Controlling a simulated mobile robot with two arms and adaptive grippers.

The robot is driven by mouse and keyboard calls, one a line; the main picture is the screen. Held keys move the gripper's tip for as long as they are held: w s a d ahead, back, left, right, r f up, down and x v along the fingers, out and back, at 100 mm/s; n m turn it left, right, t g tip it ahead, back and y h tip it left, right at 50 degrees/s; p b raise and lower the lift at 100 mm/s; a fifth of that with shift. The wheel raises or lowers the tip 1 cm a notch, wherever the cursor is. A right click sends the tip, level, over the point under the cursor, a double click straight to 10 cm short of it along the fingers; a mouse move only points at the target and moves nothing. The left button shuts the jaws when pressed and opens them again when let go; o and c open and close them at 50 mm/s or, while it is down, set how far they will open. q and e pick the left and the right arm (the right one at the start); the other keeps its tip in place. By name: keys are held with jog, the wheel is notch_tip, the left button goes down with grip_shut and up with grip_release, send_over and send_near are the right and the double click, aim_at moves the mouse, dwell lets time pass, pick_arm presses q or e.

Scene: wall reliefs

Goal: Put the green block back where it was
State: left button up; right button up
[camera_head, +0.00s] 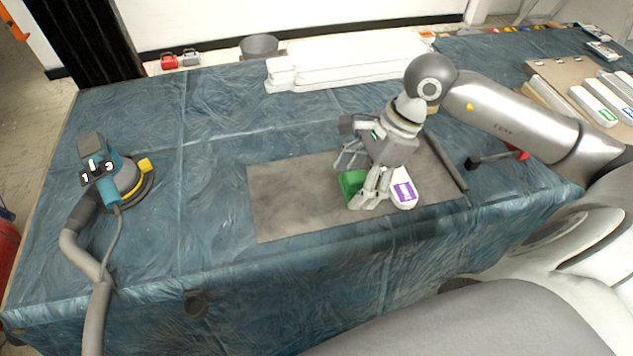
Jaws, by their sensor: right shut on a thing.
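The green block (352,183) is at the middle of the table, over the grey mat (290,203). My right gripper (361,182) reaches in from the right and is shut on the green block, with fingers partly hiding it. I cannot tell whether the block touches the mat. A white block with a purple label (404,194) lies right beside the gripper, on the mat. My left gripper is not in view.
A sander (122,180) with a hose stands at the left. White boards (345,62) are stacked at the back. A dark bar (446,162) lies at the mat's right edge, near a black-and-red tool (492,157). Labelled pieces (594,106) lie at the far right. The mat's left part is clear.

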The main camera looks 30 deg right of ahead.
jog(key=w+a+f+p, duration=0.1)
jog(key=w+a+f, duration=0.1)
jog(key=w, duration=0.3)
jog(key=p, duration=0.1)
send_over(310, 198)
jog(key=s+d, duration=0.1)
jog(key=d, duration=0.1)
notch_tip(310, 198, down, 5)
jog(key=shift+a+r, duration=0.1)
jog(key=shift+w+a+f+p, duration=0.15)
jog(key=shift+w+f+p, duration=0.15)
jog(key=shift+f, duration=0.3)
notch_tip(310, 198, down, 3)
jog(key=shift+p, duration=0.65)
jog(key=shift+f, duration=0.25)
jog(key=o, duration=0.5)
jog(key=shift+b, duration=0.3)
jog(key=shift+c, duration=0.2)
jog(key=o, duration=0.4)
jog(key=shift+o, duration=0.2)
